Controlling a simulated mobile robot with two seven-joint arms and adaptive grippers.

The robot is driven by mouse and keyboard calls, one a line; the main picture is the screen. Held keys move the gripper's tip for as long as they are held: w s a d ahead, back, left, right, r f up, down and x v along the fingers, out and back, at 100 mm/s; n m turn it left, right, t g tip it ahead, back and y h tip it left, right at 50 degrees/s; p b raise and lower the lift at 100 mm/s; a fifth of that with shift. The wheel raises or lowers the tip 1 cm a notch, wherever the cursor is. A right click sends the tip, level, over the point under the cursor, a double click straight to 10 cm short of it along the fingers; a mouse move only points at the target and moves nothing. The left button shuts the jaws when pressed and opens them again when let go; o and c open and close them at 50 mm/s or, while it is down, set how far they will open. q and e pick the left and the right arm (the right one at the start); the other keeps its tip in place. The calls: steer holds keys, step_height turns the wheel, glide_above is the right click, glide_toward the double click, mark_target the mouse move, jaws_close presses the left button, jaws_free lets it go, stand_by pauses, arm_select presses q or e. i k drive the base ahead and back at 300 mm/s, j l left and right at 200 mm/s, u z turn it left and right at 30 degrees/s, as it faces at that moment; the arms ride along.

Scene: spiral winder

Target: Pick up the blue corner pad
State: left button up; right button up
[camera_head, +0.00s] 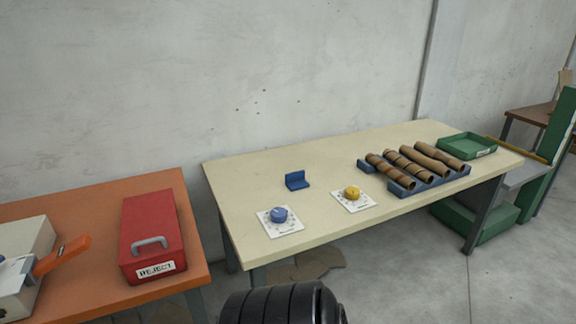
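The blue corner pad (297,180) is a small L-shaped blue piece. It lies on the cream table (260,167), left of the table's middle, with one face standing up at the back. Nothing touches it. Neither of my grippers shows in the head view. A black ribbed part at the bottom middle looks like part of my own arm.
Dial plates, blue (280,216) and yellow (352,193), lie in front of the pad. Brown tubes (410,164) rest on a blue rack; a green tray (467,146) stands behind. A red REJECT box (151,234) is on the orange table (90,203). The cream table's back left is clear.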

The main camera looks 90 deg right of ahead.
mark_target(294, 181)
steer(key=z, duration=1.95)
